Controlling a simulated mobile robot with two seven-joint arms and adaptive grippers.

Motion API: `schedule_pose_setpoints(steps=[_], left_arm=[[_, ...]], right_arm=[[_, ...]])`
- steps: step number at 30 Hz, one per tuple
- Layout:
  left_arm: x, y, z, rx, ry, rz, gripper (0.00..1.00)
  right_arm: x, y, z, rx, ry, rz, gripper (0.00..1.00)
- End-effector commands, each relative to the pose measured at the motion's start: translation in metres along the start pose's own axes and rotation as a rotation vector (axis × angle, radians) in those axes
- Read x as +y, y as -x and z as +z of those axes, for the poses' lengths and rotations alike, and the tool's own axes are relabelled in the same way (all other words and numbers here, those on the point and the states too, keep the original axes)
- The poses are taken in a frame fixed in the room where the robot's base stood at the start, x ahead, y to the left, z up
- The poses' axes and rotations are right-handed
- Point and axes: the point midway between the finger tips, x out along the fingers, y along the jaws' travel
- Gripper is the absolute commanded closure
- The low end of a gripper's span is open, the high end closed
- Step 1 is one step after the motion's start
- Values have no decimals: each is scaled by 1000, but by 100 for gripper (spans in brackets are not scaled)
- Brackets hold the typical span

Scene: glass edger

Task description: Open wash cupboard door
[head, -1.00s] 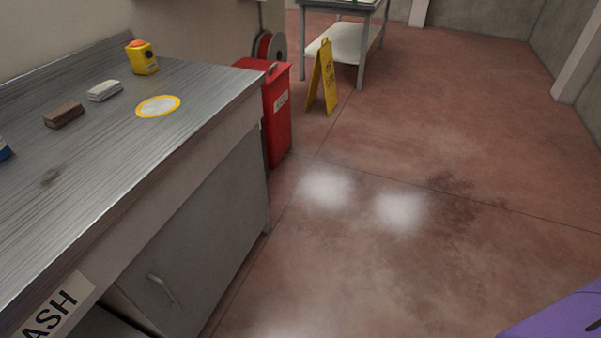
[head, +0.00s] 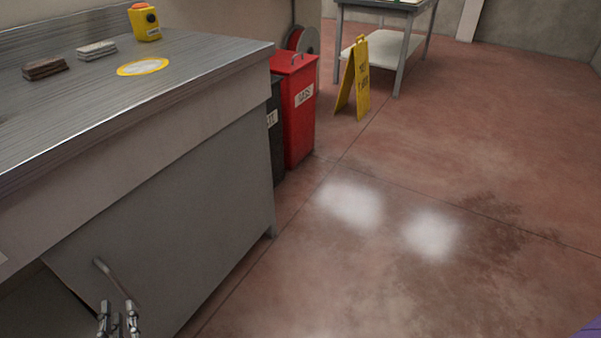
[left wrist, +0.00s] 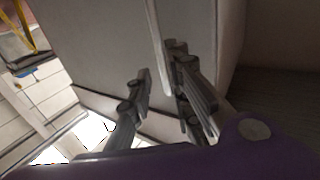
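The grey wash cupboard door (head: 170,235) is under the steel counter at the lower left of the head view. Its slim bar handle (head: 112,276) slants near the door's left edge. My left gripper (head: 118,322) is at the handle's lower end. In the left wrist view the gripper (left wrist: 160,75) has its fingers apart, with the handle (left wrist: 155,40) running down between them, closer to the right-hand finger. Contact is not clear. My right gripper is not in view.
The steel counter (head: 95,95) holds a sponge, a brown block and a yellow emergency button box (head: 144,24). A red bin (head: 293,110) and a dark bin (head: 274,135) stand beyond the cupboard. A yellow floor sign (head: 356,75) stands farther back. The red floor to the right is clear.

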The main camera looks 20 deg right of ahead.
Motion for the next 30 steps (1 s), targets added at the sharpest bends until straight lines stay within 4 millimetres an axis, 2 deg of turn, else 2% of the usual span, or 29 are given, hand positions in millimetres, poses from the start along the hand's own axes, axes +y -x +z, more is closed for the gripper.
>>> schedule_pose_setpoints(steps=[15,20,26,27,30], left_arm=[[0,-69,1,-1,-17,1,82],[0,-76,1,-2,-17,2,82],[0,-77,1,-1,-17,2,82],[0,-77,1,-1,-17,2,83],[0,-77,1,-2,-17,2,96]], right_arm=[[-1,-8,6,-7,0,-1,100],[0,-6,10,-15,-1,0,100],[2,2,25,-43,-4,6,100],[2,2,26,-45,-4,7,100],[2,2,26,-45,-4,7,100]])
